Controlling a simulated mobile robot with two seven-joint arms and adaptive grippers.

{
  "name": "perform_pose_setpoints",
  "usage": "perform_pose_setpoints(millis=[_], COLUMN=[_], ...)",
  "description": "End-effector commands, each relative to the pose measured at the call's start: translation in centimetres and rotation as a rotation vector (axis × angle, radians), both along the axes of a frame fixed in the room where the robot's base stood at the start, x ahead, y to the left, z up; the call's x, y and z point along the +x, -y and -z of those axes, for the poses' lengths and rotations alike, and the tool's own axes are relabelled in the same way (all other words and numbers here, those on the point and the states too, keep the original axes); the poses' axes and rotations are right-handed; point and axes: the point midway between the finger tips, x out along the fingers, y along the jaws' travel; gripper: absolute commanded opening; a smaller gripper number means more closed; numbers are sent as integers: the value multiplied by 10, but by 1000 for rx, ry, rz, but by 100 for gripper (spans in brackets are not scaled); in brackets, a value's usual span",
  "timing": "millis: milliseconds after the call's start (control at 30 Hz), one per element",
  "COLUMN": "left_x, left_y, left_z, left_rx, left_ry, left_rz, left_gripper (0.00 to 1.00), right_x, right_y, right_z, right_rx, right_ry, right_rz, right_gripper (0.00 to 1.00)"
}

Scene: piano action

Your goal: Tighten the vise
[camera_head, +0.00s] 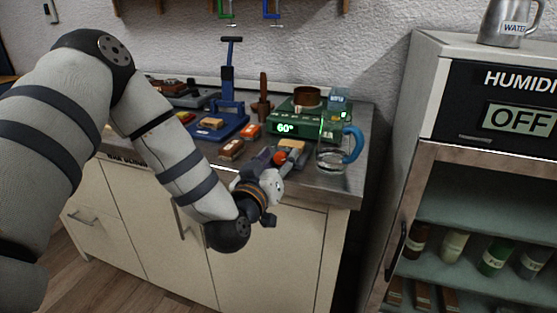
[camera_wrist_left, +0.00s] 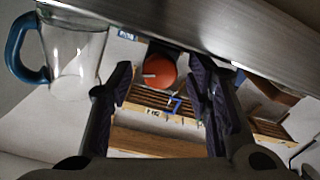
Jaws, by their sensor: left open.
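What looks like the vise (camera_head: 294,146) sits near the front edge of the metal counter, with a round orange-red knob (camera_head: 279,157) facing out. My left gripper (camera_head: 272,172) is just in front of it at the counter's edge, partly hidden by its own wrist. In the left wrist view the open fingers (camera_wrist_left: 160,80) stand on either side of the orange-red knob (camera_wrist_left: 160,72), with visible gaps. I cannot tell whether a finger touches it. My right gripper is in neither view.
A glass jug with a blue handle (camera_head: 333,158) stands close to the right of the vise; it also shows in the wrist view (camera_wrist_left: 75,55). A green scale (camera_head: 310,122) and a blue press (camera_head: 228,105) stand behind. A humidity cabinet (camera_head: 425,100) is at right.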

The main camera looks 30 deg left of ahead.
Motion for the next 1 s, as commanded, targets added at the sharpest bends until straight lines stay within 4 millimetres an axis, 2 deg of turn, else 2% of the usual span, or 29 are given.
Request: perform_pose_setpoints(millis=[67, 100, 233, 300, 667, 1000], left_x=[0, 0, 0, 0, -1, -1], left_y=[0, 0, 0, 0, 1, 3], left_z=[0, 0, 0, 0, -3, -7], left_rx=[0, 0, 0, 0, 47, 292], left_ry=[1, 1, 1, 1, -7, -61], left_rz=[1, 1, 1, 1, 2, 3], left_gripper=[45, 41, 11, 0, 0, 0], right_x=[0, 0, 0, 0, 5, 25], right_y=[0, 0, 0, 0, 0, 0], right_z=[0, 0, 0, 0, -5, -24], right_rx=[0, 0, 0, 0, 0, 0], right_ry=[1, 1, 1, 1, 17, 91], right_rz=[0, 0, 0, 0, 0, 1], right_gripper=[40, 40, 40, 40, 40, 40])
